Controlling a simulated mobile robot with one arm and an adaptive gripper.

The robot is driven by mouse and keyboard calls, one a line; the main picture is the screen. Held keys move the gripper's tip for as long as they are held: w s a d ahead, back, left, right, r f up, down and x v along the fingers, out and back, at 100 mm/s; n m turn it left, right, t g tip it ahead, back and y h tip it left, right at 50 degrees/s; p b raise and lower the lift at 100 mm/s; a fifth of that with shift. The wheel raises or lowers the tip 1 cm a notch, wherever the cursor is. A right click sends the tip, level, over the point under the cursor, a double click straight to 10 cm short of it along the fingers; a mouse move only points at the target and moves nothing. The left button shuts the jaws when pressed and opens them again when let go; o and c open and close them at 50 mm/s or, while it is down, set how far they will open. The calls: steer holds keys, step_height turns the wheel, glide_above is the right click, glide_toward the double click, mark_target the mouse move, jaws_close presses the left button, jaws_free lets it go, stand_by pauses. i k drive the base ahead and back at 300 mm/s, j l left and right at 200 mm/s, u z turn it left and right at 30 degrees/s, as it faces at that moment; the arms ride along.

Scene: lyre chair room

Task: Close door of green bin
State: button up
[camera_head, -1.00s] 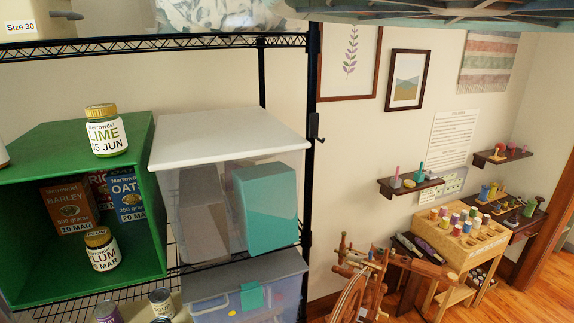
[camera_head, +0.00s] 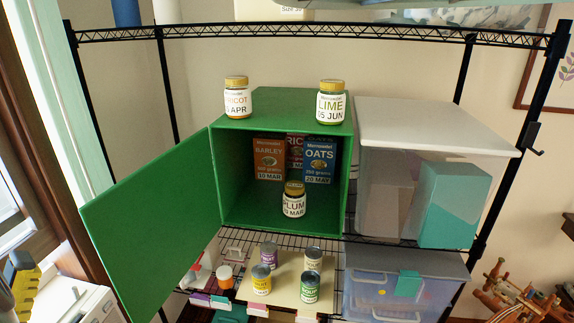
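The green bin (camera_head: 346,165) stands on the wire shelf in the middle of the head view, its front open. Its green door (camera_head: 155,232) is hinged at the bin's left edge and swung wide open to the left, toward me. Inside are a barley box (camera_head: 269,160), an oats box (camera_head: 319,162), another box partly hidden between them, and a plum jar (camera_head: 293,199) near the front. An apricot jar (camera_head: 237,97) and a lime jar (camera_head: 331,101) stand on top of the bin. My gripper is not in view.
A clear bin with a white lid (camera_head: 440,125) stands right of the green bin. Below are several cans (camera_head: 261,279) on a board and a clear latched box (camera_head: 400,285). A window and wooden frame (camera_head: 45,165) lie at the left, near the door's outer side.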

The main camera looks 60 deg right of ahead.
mark_target(148, 230)
steer(key=i+j+u, duration=0.2)
steer(key=i, duration=0.15)
steer(key=i+j+u, duration=0.25)
steer(key=i, duration=0.15)
steer(key=i+z, duration=0.25)
steer(key=z, duration=0.25)
steer(key=i+j+z, duration=0.2)
steer(key=z, duration=0.3)
